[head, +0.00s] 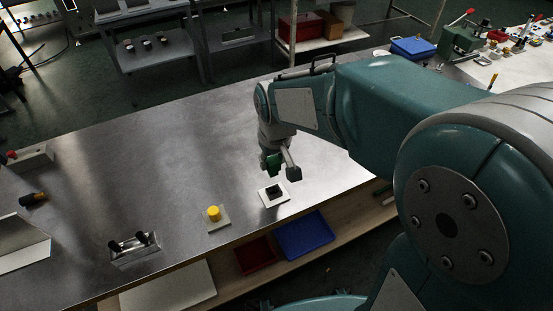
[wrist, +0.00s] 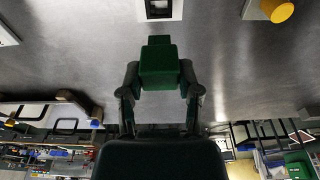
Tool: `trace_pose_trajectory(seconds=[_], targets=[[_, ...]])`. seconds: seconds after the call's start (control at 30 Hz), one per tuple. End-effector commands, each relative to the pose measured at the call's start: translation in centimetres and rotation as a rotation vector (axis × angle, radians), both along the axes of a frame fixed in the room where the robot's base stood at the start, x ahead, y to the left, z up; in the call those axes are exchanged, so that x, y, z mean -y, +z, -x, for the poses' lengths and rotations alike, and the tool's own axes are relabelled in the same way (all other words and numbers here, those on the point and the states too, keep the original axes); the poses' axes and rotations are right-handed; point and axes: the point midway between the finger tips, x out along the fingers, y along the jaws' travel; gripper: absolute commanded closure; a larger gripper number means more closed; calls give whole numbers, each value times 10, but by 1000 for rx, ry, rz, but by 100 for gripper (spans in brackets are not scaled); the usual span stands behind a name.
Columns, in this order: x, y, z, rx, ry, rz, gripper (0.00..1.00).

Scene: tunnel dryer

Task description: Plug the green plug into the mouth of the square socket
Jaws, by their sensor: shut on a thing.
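The green plug (wrist: 160,64) is a stepped block with a narrower end, held between the two fingers of my gripper (wrist: 160,76) in the wrist view. In the head view my gripper (head: 281,169) hangs over the steel table, with a bit of the green plug (head: 271,162) showing at its left finger. The square socket (head: 274,192) is a dark square on a white plate, just below my gripper in the picture. It also shows at the top edge of the wrist view (wrist: 159,9), partly cut off. The plug is apart from the socket.
A yellow cylinder (head: 213,212) stands on a plate left of the socket. A metal block with black knobs (head: 134,247) lies further left. Red (head: 254,256) and blue (head: 304,235) trays sit on the shelf below the table's front edge. The table's middle is clear.

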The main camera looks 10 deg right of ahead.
Motion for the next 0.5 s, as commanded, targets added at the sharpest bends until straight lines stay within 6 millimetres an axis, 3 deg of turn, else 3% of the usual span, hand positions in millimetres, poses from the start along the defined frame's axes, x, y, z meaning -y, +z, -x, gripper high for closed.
trace_pose_trajectory(seconds=[0.17,0.5], targets=[[0,-3,0,-2,0,1,96],[0,-30,1,-3,0,0,96]])
